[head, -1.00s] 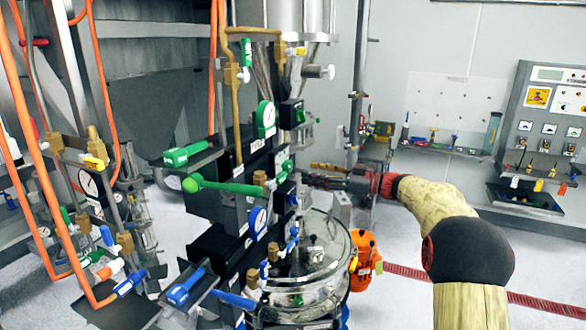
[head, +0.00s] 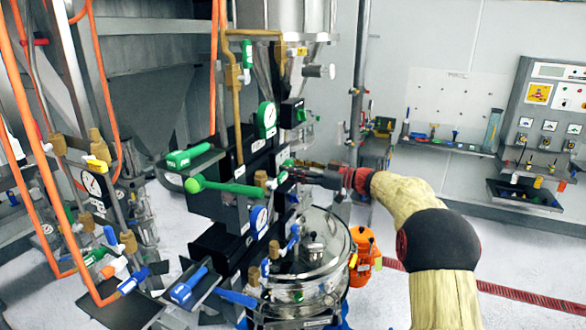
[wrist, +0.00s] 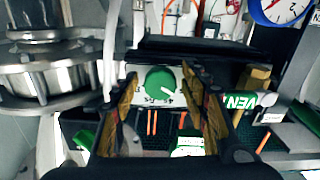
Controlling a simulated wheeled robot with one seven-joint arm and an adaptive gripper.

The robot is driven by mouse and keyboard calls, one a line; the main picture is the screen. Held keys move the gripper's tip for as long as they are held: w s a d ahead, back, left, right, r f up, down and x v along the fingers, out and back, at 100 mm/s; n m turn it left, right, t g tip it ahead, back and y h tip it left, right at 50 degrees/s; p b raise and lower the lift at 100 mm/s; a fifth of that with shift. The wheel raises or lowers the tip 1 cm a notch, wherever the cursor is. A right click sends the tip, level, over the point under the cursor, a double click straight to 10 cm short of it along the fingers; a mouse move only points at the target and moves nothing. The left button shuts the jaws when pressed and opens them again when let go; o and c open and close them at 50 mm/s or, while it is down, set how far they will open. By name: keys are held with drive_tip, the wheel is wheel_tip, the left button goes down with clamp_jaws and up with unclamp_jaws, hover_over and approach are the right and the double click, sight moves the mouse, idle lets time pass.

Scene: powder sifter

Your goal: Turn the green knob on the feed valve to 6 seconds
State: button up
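The green knob (wrist: 160,82) is round and sits on a pale plate with dark dial marks in the wrist view. A light pointer line runs toward its lower right; the numbers are too small to read. My gripper (wrist: 159,76) is open, with one finger on each side of the knob. I cannot tell whether either finger touches it. In the head view my gripper (head: 291,168) is at the right side of the dark valve stack, beside small green parts. The knob's face cannot be made out there.
A green ball-ended lever (head: 230,188) projects left from the stack. A glass-lidded vessel (head: 318,245) stands below. A green VENT label (wrist: 238,101) is right of my fingers.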

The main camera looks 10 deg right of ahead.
drive_tip(key=c, duration=1)
drive_tip(key=shift+f+m+b, duration=0.1)
drive_tip(key=shift+m+b, duration=0.2)
drive_tip(key=shift+b, duration=0.25)
drive_tip(key=m+b, duration=0.2)
drive_tip(key=m, duration=0.3)
drive_tip(key=m+b, duration=0.2)
drive_tip(key=m, duration=0.3)
drive_tip(key=m+b, duration=0.2)
drive_tip(key=m, duration=0.3)
drive_tip(key=shift+s+a+r, duration=0.1)
drive_tip(key=shift+s+r, duration=0.1)
drive_tip(key=shift+r, duration=0.1)
drive_tip(key=o, duration=1.2)
drive_tip(key=shift+c, duration=0.2)
drive_tip(key=shift+f, duration=0.1)
